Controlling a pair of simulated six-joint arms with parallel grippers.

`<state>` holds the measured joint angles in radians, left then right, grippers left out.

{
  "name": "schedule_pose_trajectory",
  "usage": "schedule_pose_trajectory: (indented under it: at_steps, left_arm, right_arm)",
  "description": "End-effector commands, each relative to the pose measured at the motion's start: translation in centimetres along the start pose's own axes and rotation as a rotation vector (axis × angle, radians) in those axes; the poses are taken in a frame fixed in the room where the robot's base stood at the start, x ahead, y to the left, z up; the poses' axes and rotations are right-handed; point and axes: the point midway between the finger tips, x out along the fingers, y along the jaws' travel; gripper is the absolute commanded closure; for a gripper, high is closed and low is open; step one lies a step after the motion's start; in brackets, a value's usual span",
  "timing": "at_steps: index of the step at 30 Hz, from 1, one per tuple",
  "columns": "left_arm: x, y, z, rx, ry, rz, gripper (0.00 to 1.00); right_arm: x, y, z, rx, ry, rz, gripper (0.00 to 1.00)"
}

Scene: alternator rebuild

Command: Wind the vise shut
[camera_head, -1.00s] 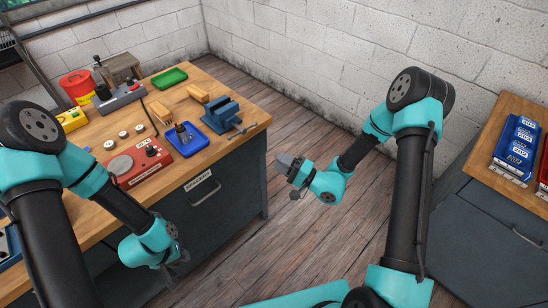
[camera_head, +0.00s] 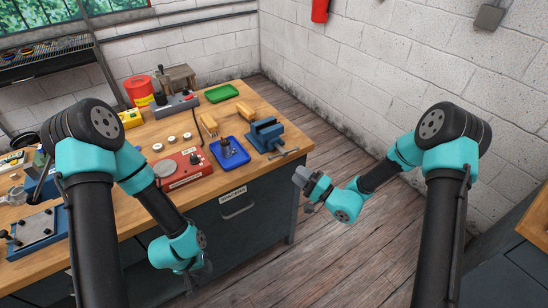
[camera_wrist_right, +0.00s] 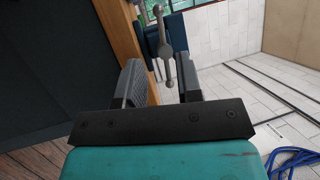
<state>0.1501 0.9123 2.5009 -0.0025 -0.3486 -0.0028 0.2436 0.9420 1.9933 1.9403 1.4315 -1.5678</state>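The blue vise (camera_head: 265,133) stands at the near right corner of the wooden bench, with its grey bar handle (camera_head: 285,153) at the bench's edge. In the right wrist view the handle (camera_wrist_right: 162,45) shows upright before part of the blue vise (camera_wrist_right: 180,32). My right gripper (camera_head: 302,180) is off the bench's right end, below and right of the handle, apart from it. In the right wrist view its fingers (camera_wrist_right: 160,82) are apart with nothing between them; the handle is beyond them. My left gripper (camera_head: 203,272) hangs low before the bench's drawer front; its fingers are too dark to read.
A blue tray (camera_head: 241,159) with a dark part in it, a red device (camera_head: 185,170) and wooden-coloured blocks (camera_head: 209,124) lie left of the vise. A green tray (camera_head: 221,93) is behind. Open floor (camera_head: 330,250) lies right of the bench. A dark cabinet (camera_head: 510,275) stands lower right.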

Motion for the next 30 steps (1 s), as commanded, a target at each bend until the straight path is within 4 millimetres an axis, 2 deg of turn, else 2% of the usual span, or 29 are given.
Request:
schedule_pose_trajectory:
  at_steps: [12, 18, 23, 30]
  left_arm:
    - [0.0, 0.0, 0.0, 0.000, 0.000, 0.000, 0.66]
    - [0.0, 0.0, 0.0, 0.000, 0.000, 0.000, 0.66]
    - [0.0, 0.0, 0.0, 0.000, 0.000, 0.000, 0.66]
    - [0.0, 0.0, 0.0, 0.000, 0.000, 0.000, 0.66]
  right_arm:
    - [7.2, 0.0, 0.1, -0.003, -0.003, -0.001, 0.67]
    - [10.0, 0.0, 0.0, -0.002, -0.002, -0.001, 0.67]
    - [10.9, 0.0, 0.0, -0.001, 0.000, 0.000, 0.67]
    - [11.1, 0.0, 0.0, -0.001, 0.000, 0.000, 0.67]
